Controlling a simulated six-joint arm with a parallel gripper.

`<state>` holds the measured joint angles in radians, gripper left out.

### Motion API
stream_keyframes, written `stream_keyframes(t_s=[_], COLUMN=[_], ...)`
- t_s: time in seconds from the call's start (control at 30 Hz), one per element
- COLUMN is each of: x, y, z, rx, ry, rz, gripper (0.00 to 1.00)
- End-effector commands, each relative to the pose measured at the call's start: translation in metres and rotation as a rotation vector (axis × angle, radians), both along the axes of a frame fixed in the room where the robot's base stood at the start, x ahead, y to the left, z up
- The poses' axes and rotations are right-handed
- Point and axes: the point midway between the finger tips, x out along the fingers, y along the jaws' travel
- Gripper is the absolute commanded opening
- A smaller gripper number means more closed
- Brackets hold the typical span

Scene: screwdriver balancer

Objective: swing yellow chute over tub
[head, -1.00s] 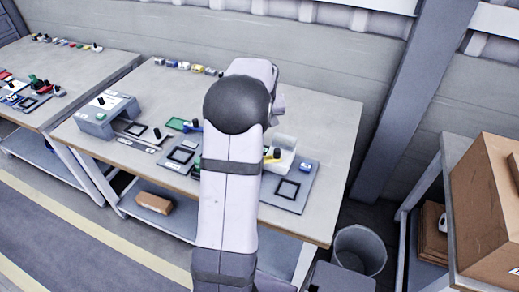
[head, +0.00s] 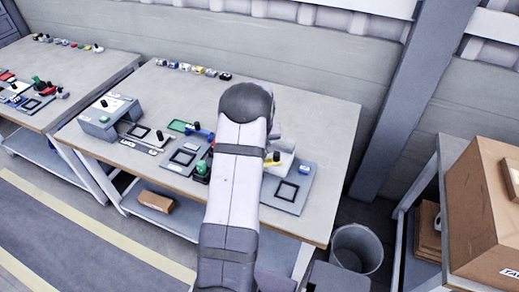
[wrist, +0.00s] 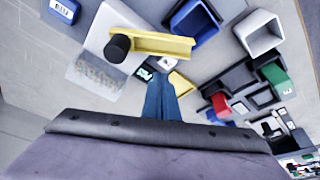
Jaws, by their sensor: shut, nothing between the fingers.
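In the wrist view the yellow chute (wrist: 152,44) reaches right from a black knob (wrist: 118,47) on a white base (wrist: 112,24). Its free end is just beside a blue tub (wrist: 194,22). In the head view a small part of the yellow chute (head: 274,162) shows beside my arm, which hides my gripper and most of the tubs.
A yellow piece (wrist: 181,83) lies close right of my fingertips. Red and black parts crowd the right of the wrist view. The workbench (head: 310,110) is bare at its back right. A grey bin (head: 357,248) stands on the floor beside it.

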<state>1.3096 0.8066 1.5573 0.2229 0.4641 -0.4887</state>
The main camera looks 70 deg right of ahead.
Motion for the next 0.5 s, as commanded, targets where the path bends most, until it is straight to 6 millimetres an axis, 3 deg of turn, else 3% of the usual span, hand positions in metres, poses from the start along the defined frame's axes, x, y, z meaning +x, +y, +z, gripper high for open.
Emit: stream_keyframes(t_s=[0.2,0.5], x=[-0.01,-0.014], y=[0.015,0.021], z=[0.001,0.0], rx=[0.003,0.001], ry=[0.0,0.0], rz=[-0.002,-0.001], gripper=[0.0,0.0])
